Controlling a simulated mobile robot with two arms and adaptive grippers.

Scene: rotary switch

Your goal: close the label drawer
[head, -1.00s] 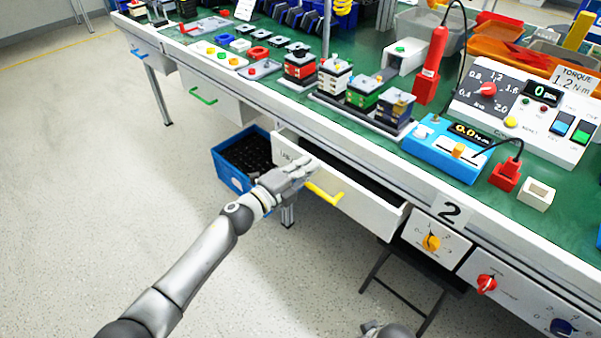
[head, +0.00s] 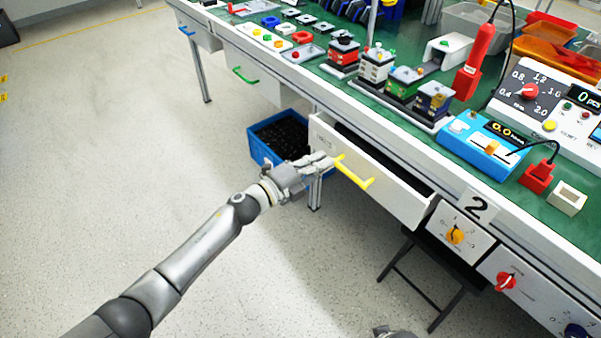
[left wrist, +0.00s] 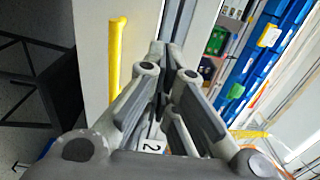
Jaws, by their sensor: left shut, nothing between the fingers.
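The label drawer (head: 390,190) is a white drawer under the bench, pulled out, with its dark inside showing behind the front panel. Its yellow handle (head: 354,172) is on the front; it also shows in the left wrist view (left wrist: 116,58). My left gripper (head: 328,162) is shut and empty, at the drawer front just left of the handle. In the left wrist view its fingers (left wrist: 165,55) point at the white panel beside the handle; I cannot tell whether they touch it. A small part of my right gripper (head: 390,332) shows at the bottom edge; its fingers are not clear.
A blue bin (head: 262,150) of dark parts stands on the floor behind my left gripper. Panels with an orange knob (head: 455,236) and a red knob (head: 505,281) are right of the drawer. A black folding stool (head: 440,285) stands below. The floor in front is clear.

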